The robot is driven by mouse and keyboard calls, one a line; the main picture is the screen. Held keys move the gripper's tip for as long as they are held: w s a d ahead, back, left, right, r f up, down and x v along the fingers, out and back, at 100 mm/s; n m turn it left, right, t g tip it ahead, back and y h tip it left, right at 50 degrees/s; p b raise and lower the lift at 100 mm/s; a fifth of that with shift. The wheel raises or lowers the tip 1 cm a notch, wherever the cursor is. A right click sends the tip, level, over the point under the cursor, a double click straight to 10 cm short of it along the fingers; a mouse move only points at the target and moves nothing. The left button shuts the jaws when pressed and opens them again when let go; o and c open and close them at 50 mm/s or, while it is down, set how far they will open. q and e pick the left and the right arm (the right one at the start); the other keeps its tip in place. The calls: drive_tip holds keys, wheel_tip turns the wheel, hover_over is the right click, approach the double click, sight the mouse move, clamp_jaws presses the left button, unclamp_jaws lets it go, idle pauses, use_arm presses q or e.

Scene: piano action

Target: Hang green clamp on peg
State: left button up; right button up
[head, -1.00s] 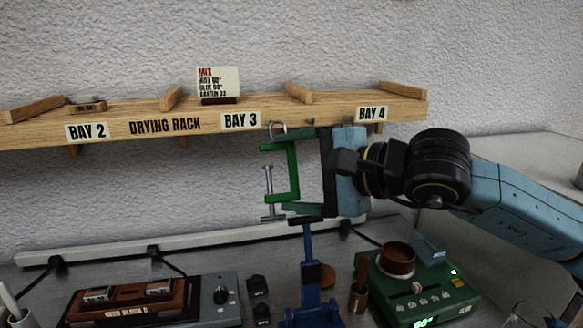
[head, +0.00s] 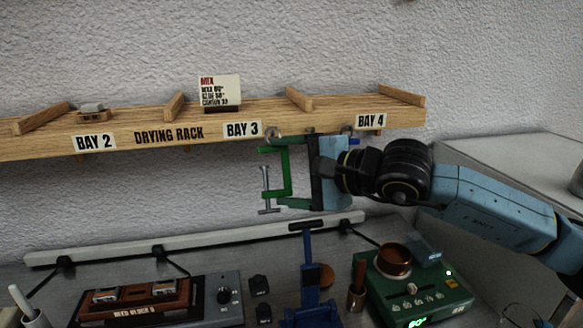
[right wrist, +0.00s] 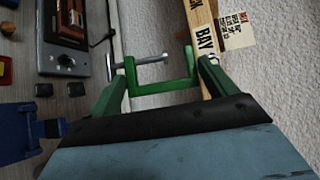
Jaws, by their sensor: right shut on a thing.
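The green clamp (head: 289,172) is a C-shaped frame with a grey screw (head: 266,188) on its left side. My right gripper (head: 306,172) is shut on it and holds it upright, just below the front edge of the drying rack (head: 190,124), between the BAY 3 and BAY 4 labels. The right wrist view shows the clamp (right wrist: 165,87) between the two green fingers. My left gripper is not in view.
A blue upright tool (head: 307,270) stands on the bench below the clamp. A green heater with a copper pot (head: 394,260) is at lower right, a reed block (head: 137,300) at lower left. A MIX card (head: 219,90) stands on the rack.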

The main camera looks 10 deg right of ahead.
drive_tip(key=shift+w+p, duration=1.15)
drive_tip(key=shift+w, duration=0.05)
drive_tip(key=shift+w+f+b, duration=0.65)
drive_tip(key=shift+f+b, duration=0.05)
drive_tip(key=shift+b, duration=0.55)
drive_tip(key=o, duration=1.1)
drive_tip(key=shift+d, duration=0.1)
